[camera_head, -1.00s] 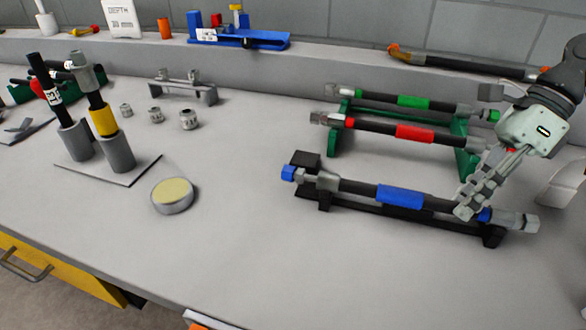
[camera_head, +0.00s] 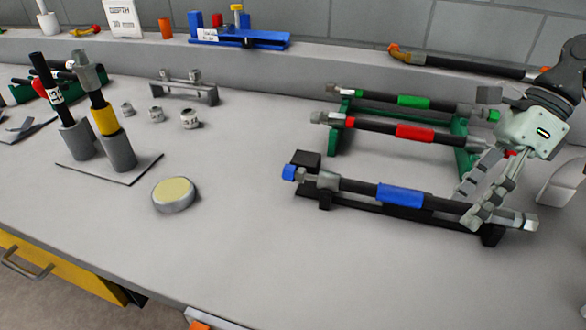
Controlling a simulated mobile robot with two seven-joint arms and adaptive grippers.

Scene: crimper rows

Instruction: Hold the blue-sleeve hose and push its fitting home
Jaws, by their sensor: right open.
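The blue-sleeve hose (camera_head: 358,187) lies in a low black cradle (camera_head: 325,202) at the front right of the bench. Its blue sleeve (camera_head: 401,195) is around the middle of the hose. A grey metal fitting (camera_head: 326,181) is at its left end, with a blue tip (camera_head: 289,172) beside the cradle's end block. Another metal fitting (camera_head: 525,221) is at its right end. My right gripper (camera_head: 470,212) is open, its fingers spread at the hose right of the blue sleeve. The fingers hide part of the hose there; I cannot tell whether they touch it. My left gripper is not in view.
Green-sleeve (camera_head: 414,102) and red-sleeve (camera_head: 415,132) hoses lie on a green rack (camera_head: 337,138) behind. A round tin (camera_head: 174,195) stands left of centre, and a stand with upright tools (camera_head: 120,152) is farther left. The bench front between is clear.

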